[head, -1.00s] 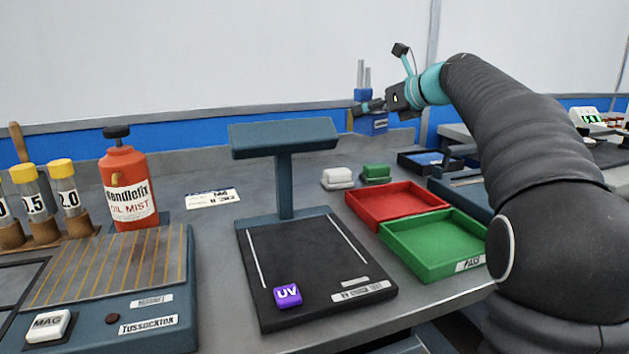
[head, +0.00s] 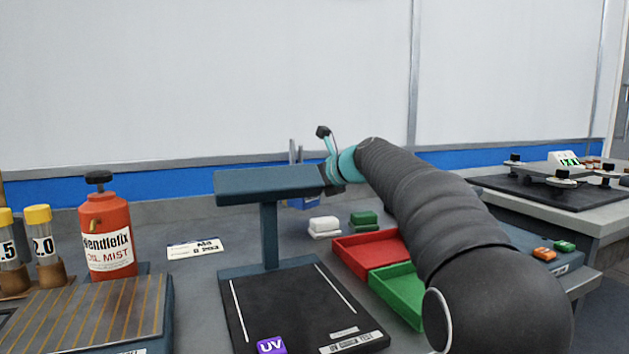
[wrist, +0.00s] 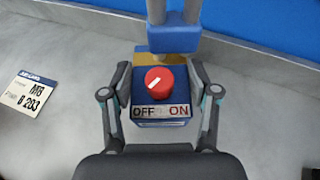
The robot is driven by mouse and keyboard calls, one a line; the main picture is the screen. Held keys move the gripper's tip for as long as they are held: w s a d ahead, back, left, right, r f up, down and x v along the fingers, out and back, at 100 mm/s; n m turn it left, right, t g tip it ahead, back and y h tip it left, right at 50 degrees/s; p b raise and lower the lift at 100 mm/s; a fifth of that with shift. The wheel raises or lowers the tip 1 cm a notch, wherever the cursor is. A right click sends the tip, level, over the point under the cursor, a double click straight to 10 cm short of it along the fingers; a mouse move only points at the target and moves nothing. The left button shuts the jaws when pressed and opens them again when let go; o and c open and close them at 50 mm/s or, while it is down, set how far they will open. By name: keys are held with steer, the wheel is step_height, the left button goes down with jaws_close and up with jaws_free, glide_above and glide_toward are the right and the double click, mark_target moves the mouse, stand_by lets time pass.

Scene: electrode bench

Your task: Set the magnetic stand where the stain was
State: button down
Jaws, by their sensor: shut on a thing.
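The magnetic stand is a blue block (wrist: 165,106) with a red knob and an OFF/ON label, seen in the wrist view. Its post collar rises behind the knob. My gripper (wrist: 160,86) is shut on it, one finger on each side. In the head view the stand (head: 302,203) shows beyond the UV lamp, partly hidden by the lamp head. My gripper's fingertips are hidden there too. I cannot tell whether the base touches the bench. The striped plate (head: 90,310) is at the lower left; no stain shows clearly.
The UV lamp head (head: 268,184) overhangs a black board (head: 290,310). A red oil mist bottle (head: 107,235), a label card (head: 195,248), white blocks (head: 324,227) and green blocks (head: 364,220) stand around. Red (head: 375,250) and green (head: 400,293) trays lie right. Bench near the card is clear.

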mark_target(302, 201)
steer(key=shift+a+f+b, duration=0.1)
steer(key=shift+f+b, duration=0.75)
steer(key=shift+f, duration=1)
steer(key=shift+f, duration=0.1)
steer(key=shift+c, duration=1.4)
jaws_free()
steer(key=shift+f, duration=0.2)
steer(key=shift+r, duration=0.1)
steer(key=shift+s+d+r, duration=0.15)
steer(key=shift+d, duration=0.05)
steer(key=v, duration=1.1)
steer(key=shift+s+d+p, duration=0.15)
steer(key=shift+s+p, duration=0.1)
steer(key=shift+p, duration=0.05)
